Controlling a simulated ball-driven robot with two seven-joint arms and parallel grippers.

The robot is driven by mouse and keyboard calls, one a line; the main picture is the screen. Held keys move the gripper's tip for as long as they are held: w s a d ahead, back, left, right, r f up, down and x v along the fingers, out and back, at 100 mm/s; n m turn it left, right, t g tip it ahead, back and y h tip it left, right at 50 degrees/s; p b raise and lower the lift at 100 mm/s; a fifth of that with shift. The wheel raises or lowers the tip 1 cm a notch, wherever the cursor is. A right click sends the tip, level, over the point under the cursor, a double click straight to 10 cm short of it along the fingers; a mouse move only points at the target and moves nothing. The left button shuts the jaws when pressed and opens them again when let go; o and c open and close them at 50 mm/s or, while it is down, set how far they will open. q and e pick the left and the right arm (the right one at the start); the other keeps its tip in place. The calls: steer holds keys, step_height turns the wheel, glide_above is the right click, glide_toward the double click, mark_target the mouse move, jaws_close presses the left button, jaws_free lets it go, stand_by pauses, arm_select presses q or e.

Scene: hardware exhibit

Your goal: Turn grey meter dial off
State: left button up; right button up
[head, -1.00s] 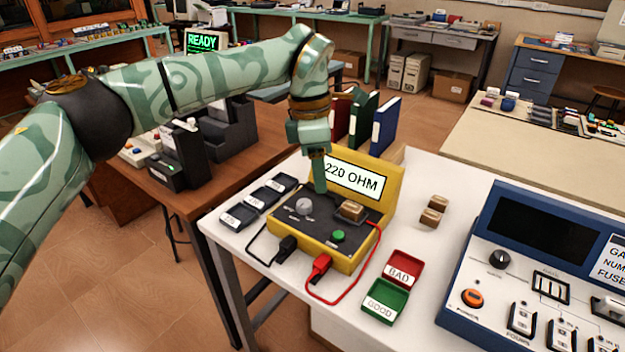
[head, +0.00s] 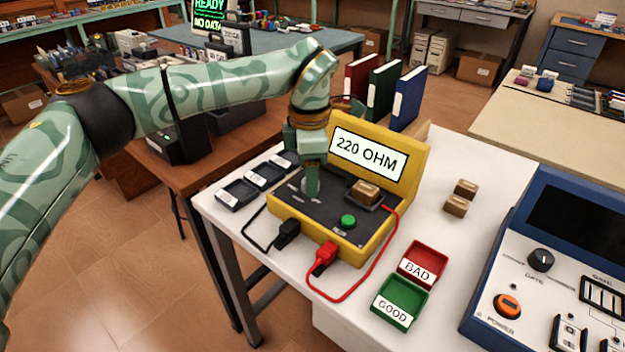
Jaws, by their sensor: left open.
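The yellow meter (head: 408,170) stands on the white table with its display reading 220 OHM. Its dark sloping panel (head: 318,216) carries a green button (head: 348,221) and a brown block (head: 366,191) in a holder. My left gripper (head: 311,192) points down over the left part of the panel, at the grey dial. It is open, with its fingers seen nearly edge-on. The grey dial (head: 305,187) is mostly hidden behind the fingers; its pointing direction and any contact cannot be told. My right gripper is not in view.
Red and black leads (head: 354,292) run from the meter's front. A red BAD tray (head: 440,257) and green GOOD tray (head: 411,291) lie to the right. Black trays (head: 233,194) lie left. Binders (head: 406,98) stand behind. A blue console (head: 520,230) is at right.

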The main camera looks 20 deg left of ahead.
arm_select(q)
steer(key=shift+f, duration=0.6)
steer(key=c, duration=1)
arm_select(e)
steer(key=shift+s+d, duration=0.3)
arm_select(q)
steer(key=shift+r, duration=0.1)
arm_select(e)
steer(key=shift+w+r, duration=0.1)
